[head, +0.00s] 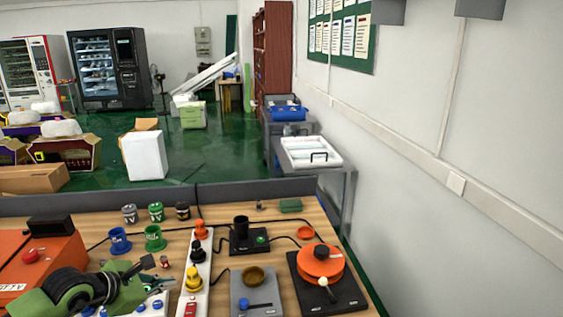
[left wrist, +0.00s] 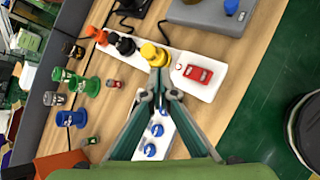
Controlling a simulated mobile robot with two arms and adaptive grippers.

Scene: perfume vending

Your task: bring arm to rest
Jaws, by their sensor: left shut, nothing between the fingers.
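My left gripper (head: 168,282) is at the lower left of the head view, over the table beside a white power strip (head: 205,262). In the left wrist view its fingertips (left wrist: 160,76) meet with nothing between them, and they appear just in front of a yellow plug (left wrist: 154,54); whether they touch it I cannot tell. The yellow plug (head: 193,280) sits on the strip with a black and an orange plug; a red switch (left wrist: 198,73) is at the strip's end. A panel with blue knobs (left wrist: 155,130) lies partly under the fingers. My right gripper is not in view.
An orange box (head: 40,265) stands at the left. Blue and green spools (head: 155,239) and several cans stand behind the gripper. A grey device (head: 256,297) and an orange-disc device (head: 320,262) are to the right. Cables cross the wooden table.

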